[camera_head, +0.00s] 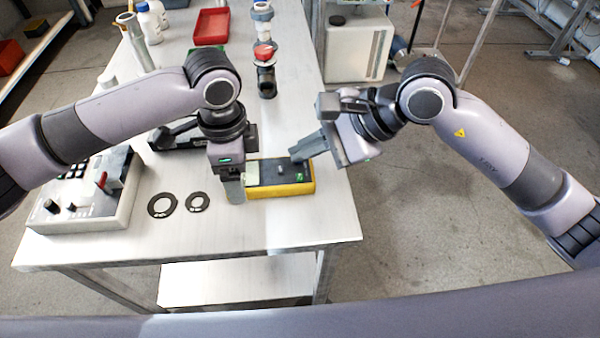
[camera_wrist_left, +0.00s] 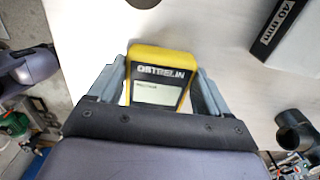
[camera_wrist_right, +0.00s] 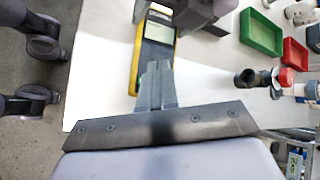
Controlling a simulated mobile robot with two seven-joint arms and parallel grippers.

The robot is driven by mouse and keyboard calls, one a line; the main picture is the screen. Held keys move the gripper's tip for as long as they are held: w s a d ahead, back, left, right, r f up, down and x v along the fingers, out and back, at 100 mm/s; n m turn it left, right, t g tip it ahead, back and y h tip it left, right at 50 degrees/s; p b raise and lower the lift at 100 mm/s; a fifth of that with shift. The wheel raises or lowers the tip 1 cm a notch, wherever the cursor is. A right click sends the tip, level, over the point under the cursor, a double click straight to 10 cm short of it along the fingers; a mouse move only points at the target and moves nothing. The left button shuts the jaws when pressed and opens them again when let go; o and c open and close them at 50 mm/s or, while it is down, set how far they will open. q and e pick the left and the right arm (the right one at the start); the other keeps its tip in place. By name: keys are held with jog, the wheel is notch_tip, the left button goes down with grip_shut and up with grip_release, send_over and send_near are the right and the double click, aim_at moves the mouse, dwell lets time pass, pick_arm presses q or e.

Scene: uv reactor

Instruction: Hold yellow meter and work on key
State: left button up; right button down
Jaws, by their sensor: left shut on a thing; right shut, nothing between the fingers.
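The yellow meter (camera_head: 285,192) with a dark face lies on the table near its right front edge. My left gripper (camera_head: 235,190) is shut on its left end; the left wrist view shows the meter (camera_wrist_left: 158,62) between both fingers. My right gripper (camera_head: 297,157) is shut and empty, its tips over or beside the meter's right part; I cannot tell whether they touch it. A small green mark (camera_head: 300,177) shows on the meter's face near its right end. In the right wrist view the meter (camera_wrist_right: 136,60) lies beyond the closed fingertips, which hide part of its face.
A control box (camera_head: 85,210) with keys stands at the left of the table (camera_head: 250,235). Two dark rings (camera_head: 162,204) lie beside it. A red bin (camera_head: 211,26), bottles (camera_head: 150,22) and pipe fittings (camera_head: 263,52) stand farther back. The table's front strip is clear.

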notch_tip(320, 180, up, 2)
dwell(0.8)
pick_arm(q)
jog(key=o, duration=1.2)
jog(key=shift+c, duration=0.2)
jog(key=shift+r, duration=0.15)
